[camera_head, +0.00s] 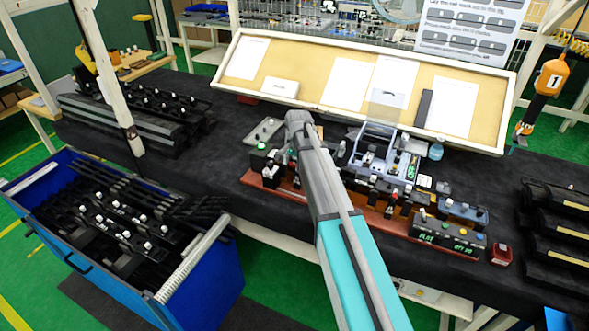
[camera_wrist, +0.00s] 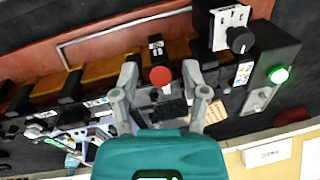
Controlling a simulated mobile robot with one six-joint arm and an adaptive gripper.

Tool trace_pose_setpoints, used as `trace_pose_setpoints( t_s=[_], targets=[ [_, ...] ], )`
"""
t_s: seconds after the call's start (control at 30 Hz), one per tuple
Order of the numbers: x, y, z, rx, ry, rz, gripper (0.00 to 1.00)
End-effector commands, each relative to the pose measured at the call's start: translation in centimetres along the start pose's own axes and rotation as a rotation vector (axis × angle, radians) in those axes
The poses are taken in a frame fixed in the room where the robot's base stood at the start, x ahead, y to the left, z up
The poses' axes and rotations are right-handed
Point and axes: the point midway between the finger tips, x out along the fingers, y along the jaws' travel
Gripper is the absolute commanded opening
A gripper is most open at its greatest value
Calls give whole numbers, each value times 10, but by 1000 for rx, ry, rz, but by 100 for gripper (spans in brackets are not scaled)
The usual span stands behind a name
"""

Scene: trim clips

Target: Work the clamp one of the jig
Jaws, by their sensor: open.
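The jig is a long red-brown base (camera_head: 258,181) with a row of black clamps and fixtures on the dark table. In the wrist view, a clamp with a round red knob (camera_wrist: 160,76) lies between the fingertips of my gripper (camera_wrist: 160,68). The fingers are spread on both sides of the knob, with a visible gap at each side. I cannot read a number on this clamp. In the head view, my gripper (camera_head: 299,122) is over the left part of the jig, and its fingertips and that knob are hidden by my arm.
Beside it are a box with a black dial (camera_wrist: 238,38) and a lit green lamp (camera_wrist: 279,75). A framed pinboard (camera_head: 310,84) rises behind the jig. A blue bin (camera_head: 218,277) of black parts stands front left. Stacked black trim (camera_head: 560,232) lies at right.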

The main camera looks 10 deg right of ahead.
Motion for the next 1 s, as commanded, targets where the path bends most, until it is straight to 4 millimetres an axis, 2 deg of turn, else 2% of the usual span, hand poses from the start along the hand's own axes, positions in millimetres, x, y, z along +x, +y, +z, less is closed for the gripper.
trace_pose_setpoints(
  t_s=[0.13, 0.53, 0.57, 0.8, 0.87, 1.0],
  targets=[
    [6, 0, 0, 0, 0, 0, 58],
    [7, 0, 0, 0, 0, 0, 58],
    [7, 0, 0, 0, 0, 0, 54],
    [7, 0, 0, 0, 0, 0, 10],
    [7, 0, 0, 0, 0, 0, 0],
    [7, 0, 0, 0, 0, 1, 0]
  ],
)
